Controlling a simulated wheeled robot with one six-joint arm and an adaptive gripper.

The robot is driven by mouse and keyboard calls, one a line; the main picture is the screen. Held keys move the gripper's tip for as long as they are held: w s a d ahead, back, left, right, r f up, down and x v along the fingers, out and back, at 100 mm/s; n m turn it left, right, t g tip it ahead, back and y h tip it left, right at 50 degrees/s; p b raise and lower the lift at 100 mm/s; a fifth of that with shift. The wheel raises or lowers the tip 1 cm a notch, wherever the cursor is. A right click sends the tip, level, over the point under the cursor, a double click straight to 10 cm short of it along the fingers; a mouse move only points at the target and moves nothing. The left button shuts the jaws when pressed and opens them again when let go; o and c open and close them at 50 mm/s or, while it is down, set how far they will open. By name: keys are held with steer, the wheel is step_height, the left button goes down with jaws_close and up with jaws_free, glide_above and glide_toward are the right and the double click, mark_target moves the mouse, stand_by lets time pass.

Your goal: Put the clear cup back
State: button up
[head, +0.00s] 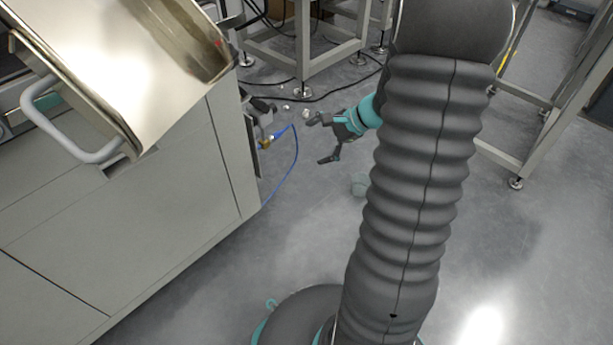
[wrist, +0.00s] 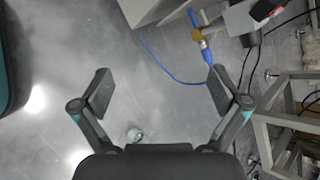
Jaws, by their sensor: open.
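A small, see-through, pale teal object (head: 359,184), which looks like the clear cup, is on the grey floor, partly hidden behind my arm's bellows. In the wrist view it (wrist: 134,134) shows near the base of my gripper, outside the space between the fingertips. It is too small to tell whether it stands or lies. My gripper (head: 321,140) is open and empty, with its fingers spread wide; the wrist view (wrist: 160,86) shows bare floor and a blue hose between them.
A grey cabinet machine (head: 130,230) with a tilted metal chute (head: 125,60) fills the left. A blue hose (head: 296,160) hangs from a brass fitting at its corner. Metal frame legs (head: 304,45) and black cables stand behind. Small white bits lie on the floor.

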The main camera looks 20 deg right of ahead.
steer(key=s+a+r+n+g+h, duration=0.2)
steer(key=s+a+r+n+h, duration=0.1)
steer(key=s+a+r+n, duration=0.75)
steer(key=s+a+r+n+t+h, duration=0.1)
steer(key=s+r+n+h, duration=0.1)
steer(key=s, duration=0.4)
steer(key=s+a+r+n+t+h, duration=0.1)
steer(key=s+r+n+h, duration=0.1)
steer(key=s+r+n, duration=0.2)
steer(key=shift+s+a+h, duration=0.3)
steer(key=shift+s+a, duration=0.1)
steer(key=shift+s, duration=0.85)
steer(key=shift+n, duration=0.25)
